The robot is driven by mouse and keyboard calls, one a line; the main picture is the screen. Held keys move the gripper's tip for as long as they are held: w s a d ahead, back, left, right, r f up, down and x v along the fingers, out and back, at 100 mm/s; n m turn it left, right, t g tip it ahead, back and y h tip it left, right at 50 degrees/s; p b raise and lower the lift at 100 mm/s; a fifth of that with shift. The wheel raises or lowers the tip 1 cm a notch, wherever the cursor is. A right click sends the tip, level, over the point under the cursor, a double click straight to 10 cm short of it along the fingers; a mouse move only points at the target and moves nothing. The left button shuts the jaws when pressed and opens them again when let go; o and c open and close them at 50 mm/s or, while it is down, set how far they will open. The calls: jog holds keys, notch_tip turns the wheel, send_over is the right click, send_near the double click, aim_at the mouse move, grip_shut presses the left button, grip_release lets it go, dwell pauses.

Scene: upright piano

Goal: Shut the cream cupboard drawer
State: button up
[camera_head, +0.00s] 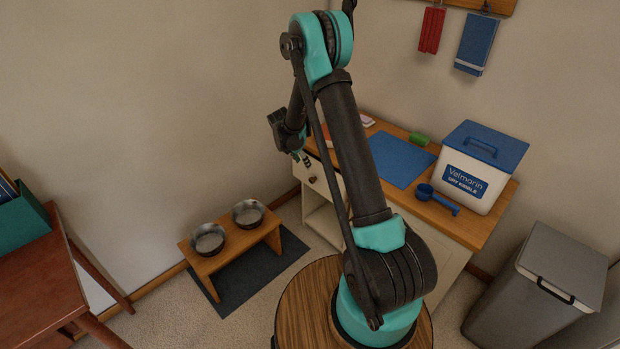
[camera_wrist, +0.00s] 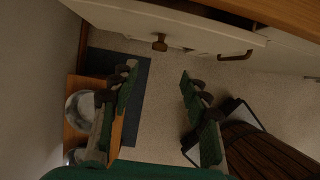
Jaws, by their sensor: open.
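The cream cupboard (camera_head: 428,238) stands against the back wall under a wooden top. Its drawer (camera_head: 326,182) is at the left end, partly behind my arm, with a dark round knob (camera_head: 312,180). In the wrist view the drawer front (camera_wrist: 115,18) crosses the top, with its brown knob (camera_wrist: 159,43). A dark gap behind the front shows the drawer standing somewhat out; how far is hard to tell. My gripper (camera_wrist: 158,72) is open and empty, its fingers apart, with the knob beyond and between the tips. In the head view my gripper (camera_head: 304,158) is close to the drawer's upper left.
A low wooden stand with two metal bowls (camera_head: 209,240) sits on a dark mat (camera_head: 262,268) left of the cupboard. A white bin with blue lid (camera_head: 482,165), blue scoop (camera_head: 437,199) and blue mat (camera_head: 402,160) are on the top. A grey trash bin (camera_head: 530,290) stands right.

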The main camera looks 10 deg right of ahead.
aim_at(311, 178)
jog(key=x, duration=1.3)
jog(key=shift+f, duration=0.4)
grip_shut()
